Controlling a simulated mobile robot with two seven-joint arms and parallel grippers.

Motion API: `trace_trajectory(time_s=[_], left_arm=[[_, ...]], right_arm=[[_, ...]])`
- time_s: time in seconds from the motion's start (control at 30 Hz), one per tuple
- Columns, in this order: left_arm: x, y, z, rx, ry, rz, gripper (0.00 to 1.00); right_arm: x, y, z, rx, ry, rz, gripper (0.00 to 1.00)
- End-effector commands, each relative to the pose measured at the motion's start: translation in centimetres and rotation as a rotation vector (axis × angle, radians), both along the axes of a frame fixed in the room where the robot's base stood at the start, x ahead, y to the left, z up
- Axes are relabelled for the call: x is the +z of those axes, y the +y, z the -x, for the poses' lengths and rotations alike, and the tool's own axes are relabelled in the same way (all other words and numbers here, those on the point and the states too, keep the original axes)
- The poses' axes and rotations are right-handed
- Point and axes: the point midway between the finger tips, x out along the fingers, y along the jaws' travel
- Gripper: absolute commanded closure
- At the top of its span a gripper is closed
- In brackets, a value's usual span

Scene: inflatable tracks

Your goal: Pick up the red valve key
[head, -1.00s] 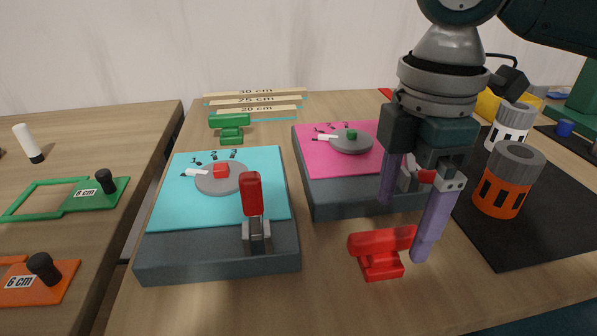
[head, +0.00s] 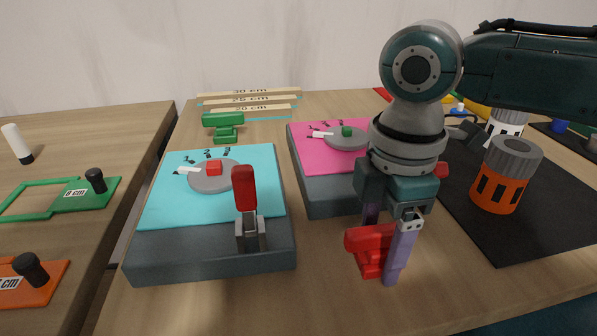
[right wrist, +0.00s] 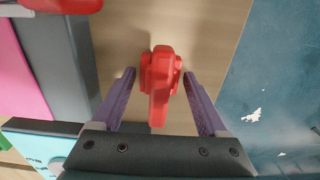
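The red valve key (head: 369,244) lies on the wooden table, in front of the pink-topped box. It also shows in the right wrist view (right wrist: 160,78), between the two purple fingers. My right gripper (head: 381,250) is open, pointing down, with its fingers on either side of the key. In the right wrist view, gaps show between the key and both fingers (right wrist: 158,85). In the head view, one finger hides part of the key. My left gripper is not in view.
A cyan-topped box (head: 164,252) with a red-handled lever (head: 244,188) stands to the left. The pink-topped box (head: 304,156) is just behind the gripper. An orange cylinder (head: 505,178) stands on a black mat (head: 484,225) to the right. A green key (head: 224,124) lies further back.

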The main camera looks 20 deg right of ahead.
Motion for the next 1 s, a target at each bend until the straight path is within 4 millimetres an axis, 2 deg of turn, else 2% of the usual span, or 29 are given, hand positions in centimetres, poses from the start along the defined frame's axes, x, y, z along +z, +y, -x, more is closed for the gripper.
trace_trajectory(time_s=[0.07, 0.63, 0.87, 1.0], left_arm=[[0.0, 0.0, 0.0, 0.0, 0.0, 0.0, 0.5], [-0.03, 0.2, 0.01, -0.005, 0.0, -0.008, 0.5], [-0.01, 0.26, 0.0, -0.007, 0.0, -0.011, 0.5], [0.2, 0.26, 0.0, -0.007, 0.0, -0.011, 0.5]], right_arm=[[0.02, -0.01, -0.01, 0.0, 0.0, 0.0, 0.34], [0.04, -0.01, -0.02, 0.0, -0.001, 0.0, 0.98], [0.11, -0.01, -0.04, 0.0, -0.001, -0.001, 0.99], [0.79, 0.01, -0.08, 0.0, -0.002, -0.001, 0.99]])
